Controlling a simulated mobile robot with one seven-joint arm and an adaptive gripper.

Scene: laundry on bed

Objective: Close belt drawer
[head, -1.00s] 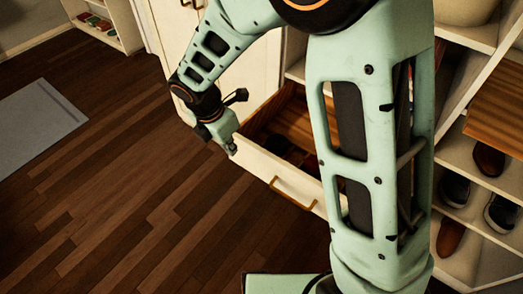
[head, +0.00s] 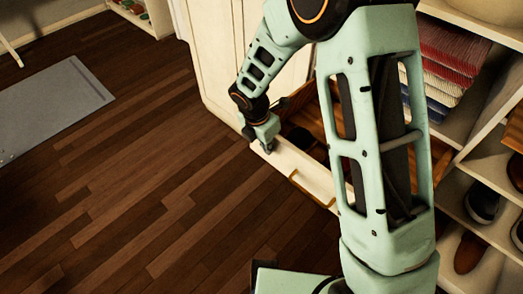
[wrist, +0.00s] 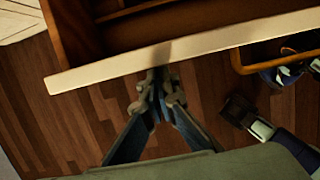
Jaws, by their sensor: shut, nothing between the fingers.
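The belt drawer stands open, with a cream front panel (head: 292,166) and a brown wooden inside. Its brass handle (head: 308,190) is on the front, and a dark item (head: 299,139) lies inside. My gripper (head: 268,148) is at the left end of the front panel, on its outer side. In the wrist view, my gripper (wrist: 160,76) is shut and empty, its tips at the outer face of the front panel (wrist: 205,45). They look in contact or very close. The handle (wrist: 238,62) is to their right. My arm hides part of the drawer in the head view.
A cream cabinet door (head: 215,60) is left of the drawer. Shelves with folded striped cloths (head: 448,62) and shoes (head: 470,252) are at the right. A grey mat (head: 60,108) lies on the open wooden floor at the left.

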